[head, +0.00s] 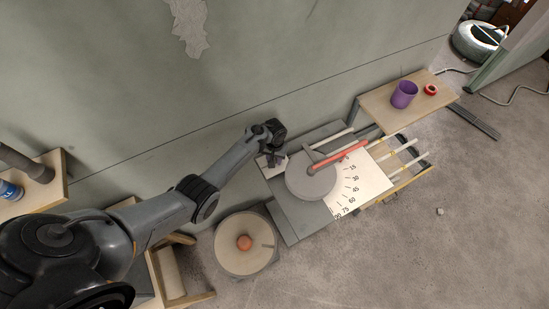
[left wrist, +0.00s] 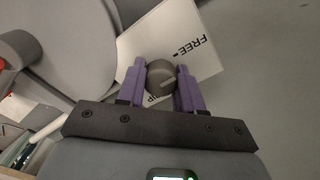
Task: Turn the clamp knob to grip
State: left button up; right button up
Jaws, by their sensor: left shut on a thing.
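The clamp knob (left wrist: 161,75) is a dark grey round knob with a lighter pointer line, seen in the left wrist view. It sits on a white label plate (left wrist: 195,35) marked "FREE", with part of another word ending in "IP" near the fingers. My left gripper (left wrist: 160,84) has its two purple fingers on either side of the knob and is shut on it. In the head view my left gripper (head: 272,158) is at the back left corner of the grey bench (head: 290,218), and the knob is hidden there. My right gripper is not in view.
A grey disc (head: 311,182) with a red lever (head: 340,158) lies right of my left gripper, beside a white angle scale (head: 362,187). A reel (head: 247,258) with an orange centre stands in front. A side shelf holds a purple cup (head: 404,94) and red tape (head: 431,89).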

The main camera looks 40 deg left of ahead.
pick_arm(q)
jog(key=shift+c, duration=0.5)
